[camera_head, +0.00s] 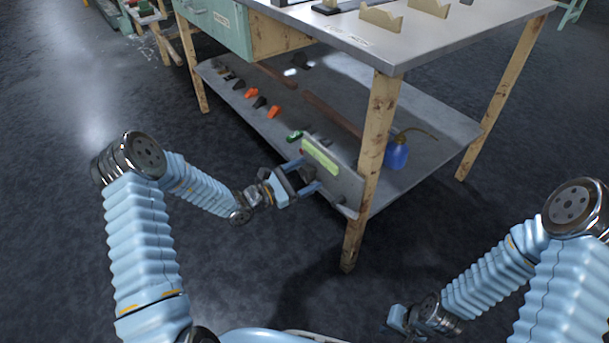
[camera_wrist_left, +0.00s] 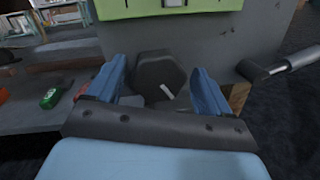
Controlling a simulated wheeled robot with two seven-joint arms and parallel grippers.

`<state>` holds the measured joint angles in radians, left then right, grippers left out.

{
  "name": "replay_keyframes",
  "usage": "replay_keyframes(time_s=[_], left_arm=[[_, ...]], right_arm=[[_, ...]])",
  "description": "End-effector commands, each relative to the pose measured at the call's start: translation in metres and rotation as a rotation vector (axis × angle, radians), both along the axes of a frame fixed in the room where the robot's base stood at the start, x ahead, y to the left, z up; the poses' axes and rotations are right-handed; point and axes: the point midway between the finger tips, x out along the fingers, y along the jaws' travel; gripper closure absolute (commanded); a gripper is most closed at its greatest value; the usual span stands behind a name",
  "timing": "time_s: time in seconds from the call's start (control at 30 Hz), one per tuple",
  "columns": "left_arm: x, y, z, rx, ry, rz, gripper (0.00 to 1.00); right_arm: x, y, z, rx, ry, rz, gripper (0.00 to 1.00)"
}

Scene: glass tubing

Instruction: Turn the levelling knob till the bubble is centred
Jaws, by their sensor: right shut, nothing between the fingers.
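A dark six-sided knob (camera_wrist_left: 160,75) with a white mark sits on the front of a grey plate (camera_wrist_left: 235,45) in the left wrist view. The plate (camera_head: 347,187) also shows beside the bench leg in the head view. A yellow-green level strip (camera_head: 320,157) is on its upper part; its lower edge (camera_wrist_left: 150,8) shows at the top of the wrist view. The bubble cannot be made out. My left gripper (camera_head: 306,180) is open, its blue fingers on either side of the knob with visible gaps. My right gripper (camera_head: 395,322) is shut and empty, low at the right.
A dark-ended rod (camera_wrist_left: 280,68) sticks out right of the knob. The lower shelf (camera_head: 425,125) holds a blue oil can (camera_head: 396,155), orange-handled items (camera_head: 273,112) and a green item (camera_head: 295,136). The floor in front is clear.

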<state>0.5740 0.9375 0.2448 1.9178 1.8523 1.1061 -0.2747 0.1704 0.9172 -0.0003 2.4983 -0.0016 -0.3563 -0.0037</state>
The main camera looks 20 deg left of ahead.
Motion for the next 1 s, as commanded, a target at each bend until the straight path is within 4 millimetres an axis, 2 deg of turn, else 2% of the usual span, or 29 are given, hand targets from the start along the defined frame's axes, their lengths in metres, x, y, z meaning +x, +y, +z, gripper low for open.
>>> replay_keyframes(time_s=[0.2, 0.33, 0.8, 1.0], left_arm=[[0.0, 0.001, 0.001, -0.001, -0.002, 0.001, 0.19], [-0.006, 0.008, 0.001, 0.0, -0.003, 0.004, 0.19], [-0.081, 0.081, -0.007, 0.0, 0.0, 0.005, 0.19], [-0.097, 0.095, -0.008, 0.0, -0.002, 0.002, 0.19]], right_arm=[[0.0, 0.0, 0.0, 0.0, 0.0, 0.0, 1.0], [0.0, 0.0, 0.001, 0.0, 0.0, 0.0, 1.0], [0.0, 0.0, 0.004, -0.001, -0.001, 0.0, 1.0], [0.0, -0.001, 0.005, -0.001, -0.001, 0.0, 1.0]])
